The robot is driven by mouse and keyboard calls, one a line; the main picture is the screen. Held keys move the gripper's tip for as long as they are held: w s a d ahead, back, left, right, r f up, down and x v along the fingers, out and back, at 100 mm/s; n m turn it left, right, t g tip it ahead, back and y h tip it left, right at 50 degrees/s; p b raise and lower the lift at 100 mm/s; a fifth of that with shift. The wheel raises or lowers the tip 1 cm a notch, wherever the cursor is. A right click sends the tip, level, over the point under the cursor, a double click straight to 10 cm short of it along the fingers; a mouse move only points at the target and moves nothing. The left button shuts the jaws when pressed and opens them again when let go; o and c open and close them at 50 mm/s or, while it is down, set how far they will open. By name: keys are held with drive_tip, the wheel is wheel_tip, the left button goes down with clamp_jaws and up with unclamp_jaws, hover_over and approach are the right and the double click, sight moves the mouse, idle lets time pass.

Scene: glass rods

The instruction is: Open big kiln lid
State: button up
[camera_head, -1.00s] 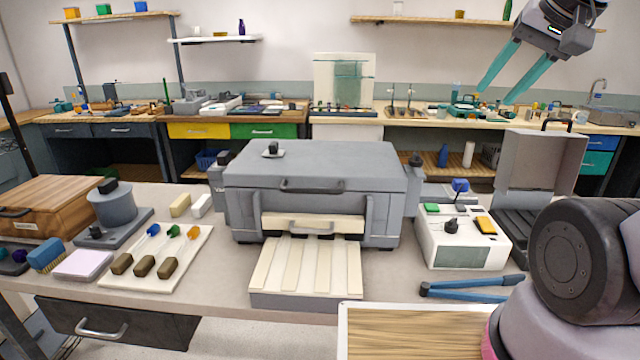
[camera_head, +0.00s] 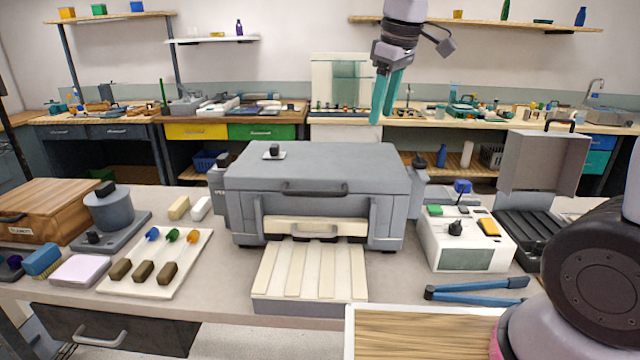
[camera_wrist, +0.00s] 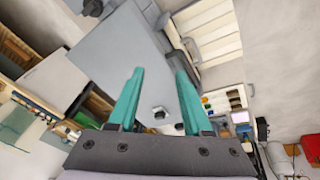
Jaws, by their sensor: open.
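The big kiln (camera_head: 310,222) is a grey box in the middle of the table. Its grey lid (camera_head: 330,160) is down, with a dark bar handle (camera_head: 314,188) on the front edge and a small dark knob on a pale plate on top. My gripper (camera_head: 380,118) hangs in the air above and behind the lid's right part, fingers pointing down, touching nothing. In the wrist view the teal fingers (camera_wrist: 154,98) are apart and empty, with the grey lid (camera_wrist: 115,60) beyond them.
A slatted cream tray (camera_head: 308,275) sticks out in front of the kiln. A white control box (camera_head: 465,248) and blue-handled tongs (camera_head: 478,288) are on the right. A board with coloured glass rods (camera_head: 155,265) and a wooden box (camera_head: 40,212) are on the left. Air above the lid is free.

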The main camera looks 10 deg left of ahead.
sight(317, 192)
drive_tip(key=s+a+f+n+h, duration=0.1)
drive_tip(key=a+f+n, duration=0.6)
drive_tip(key=a, duration=0.6)
drive_tip(key=shift+g, duration=0.4)
drive_tip(key=f, duration=0.3)
drive_tip(key=w+f, duration=0.1)
drive_tip(key=f, duration=0.3)
drive_tip(key=w+f, duration=0.1)
drive_tip(key=f, duration=0.3)
drive_tip(key=shift+d, duration=0.1)
drive_tip(key=shift+c, duration=0.3)
clamp_jaws()
